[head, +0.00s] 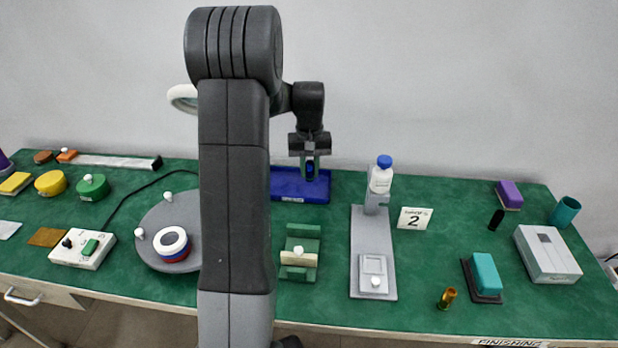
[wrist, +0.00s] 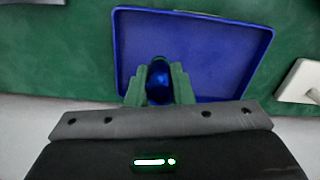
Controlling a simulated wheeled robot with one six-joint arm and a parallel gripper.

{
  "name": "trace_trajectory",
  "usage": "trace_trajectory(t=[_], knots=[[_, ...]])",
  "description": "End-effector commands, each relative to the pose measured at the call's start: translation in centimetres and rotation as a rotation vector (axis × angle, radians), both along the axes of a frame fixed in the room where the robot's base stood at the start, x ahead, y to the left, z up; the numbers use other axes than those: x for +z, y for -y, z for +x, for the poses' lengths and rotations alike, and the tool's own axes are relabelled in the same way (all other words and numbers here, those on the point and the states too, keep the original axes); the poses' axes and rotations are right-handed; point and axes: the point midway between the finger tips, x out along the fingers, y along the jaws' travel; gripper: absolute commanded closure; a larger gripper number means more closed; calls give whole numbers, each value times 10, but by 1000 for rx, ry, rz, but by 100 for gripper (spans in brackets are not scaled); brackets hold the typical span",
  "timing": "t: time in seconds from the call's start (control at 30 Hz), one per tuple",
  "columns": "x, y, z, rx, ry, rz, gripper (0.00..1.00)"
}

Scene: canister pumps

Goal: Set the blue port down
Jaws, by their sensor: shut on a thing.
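The blue port (wrist: 159,84) is a small, dark blue, shiny round piece between my gripper's fingers. My gripper (wrist: 159,90) is shut on it, with a green finger on each side. In the head view my gripper (head: 310,172) points down at the back of the table, and the port (head: 310,168) shows as a small blue spot between the fingers. A blue tray (wrist: 225,85) with a raised rim lies beneath and beyond the fingers. The tray also shows in the head view (head: 290,190). I cannot tell whether the port touches the tray floor.
Right of the tray stands a white bottle with a blue cap (head: 381,175) on a grey stand (head: 357,240), beside a card marked 2 (head: 414,218). A green fixture (head: 300,250) is in front. A grey round plate (head: 150,220) is left. My arm hides part of the table.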

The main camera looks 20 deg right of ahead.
Motion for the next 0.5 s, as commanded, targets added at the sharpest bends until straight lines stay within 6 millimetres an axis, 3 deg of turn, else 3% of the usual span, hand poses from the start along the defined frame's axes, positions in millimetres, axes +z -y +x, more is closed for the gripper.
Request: trace_trajectory(t=[0.2, 0.5], knots=[[-30, 0, -1, 0, -3, 1, 100], [-33, 0, 0, 0, -1, 0, 100]])
